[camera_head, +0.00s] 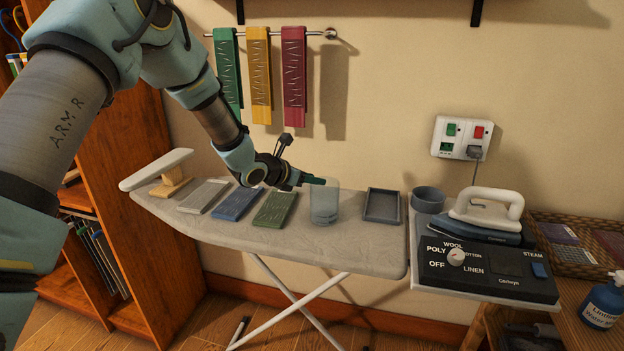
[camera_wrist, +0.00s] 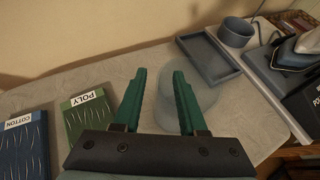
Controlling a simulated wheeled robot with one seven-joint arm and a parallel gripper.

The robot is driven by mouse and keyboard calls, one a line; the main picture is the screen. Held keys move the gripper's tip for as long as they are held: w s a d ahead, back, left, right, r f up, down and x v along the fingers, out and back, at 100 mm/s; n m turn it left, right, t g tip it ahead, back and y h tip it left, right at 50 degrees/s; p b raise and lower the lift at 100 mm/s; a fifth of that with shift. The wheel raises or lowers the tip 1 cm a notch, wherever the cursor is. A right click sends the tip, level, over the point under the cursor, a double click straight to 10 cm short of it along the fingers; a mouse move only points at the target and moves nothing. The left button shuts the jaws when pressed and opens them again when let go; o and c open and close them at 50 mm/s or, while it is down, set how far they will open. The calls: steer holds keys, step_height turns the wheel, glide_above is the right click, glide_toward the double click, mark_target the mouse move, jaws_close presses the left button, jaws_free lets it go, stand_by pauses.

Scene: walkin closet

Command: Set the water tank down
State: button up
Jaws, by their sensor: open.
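The water tank (camera_head: 324,205) is a clear, pale cylinder standing upright on the grey ironing board (camera_head: 365,245). My gripper (camera_head: 312,181) is at the tank's upper left side, near its rim. In the wrist view my gripper (camera_wrist: 160,76) has its two green fingers spread apart. The faint tank (camera_wrist: 208,95) shows partly between the fingers and partly behind the right one. I cannot tell whether a finger touches it. Nothing is clamped between the fingers.
Right of the tank lie a shallow grey tray (camera_head: 382,206), a round grey cup (camera_head: 428,199) and an iron (camera_head: 487,213) beside a black control panel (camera_head: 487,268). Left are green (camera_head: 275,208), blue (camera_head: 238,203) and grey (camera_head: 204,196) fabric plates. Coloured strips hang behind on a rail (camera_head: 270,33).

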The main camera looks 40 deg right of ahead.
steer(key=w+b+v, duration=0.1)
steer(key=b+v, duration=0.3)
steer(key=v, duration=0.8)
steer(key=shift+s+b, duration=0.4)
steer(key=shift+s, duration=0.1)
steer(key=s+a+f+m+y, duration=0.1)
steer(key=a+m+y, duration=0.5)
steer(key=a, duration=1.8)
steer(key=s+a+f+m+y, duration=0.2)
steer(key=a+f+m+y, duration=0.2)
steer(key=a+m, duration=1)
steer(key=a+y, duration=0.2)
steer(key=a, duration=0.8)
steer(key=shift+a+t, duration=0.25)
steer(key=shift+t, duration=0.05)
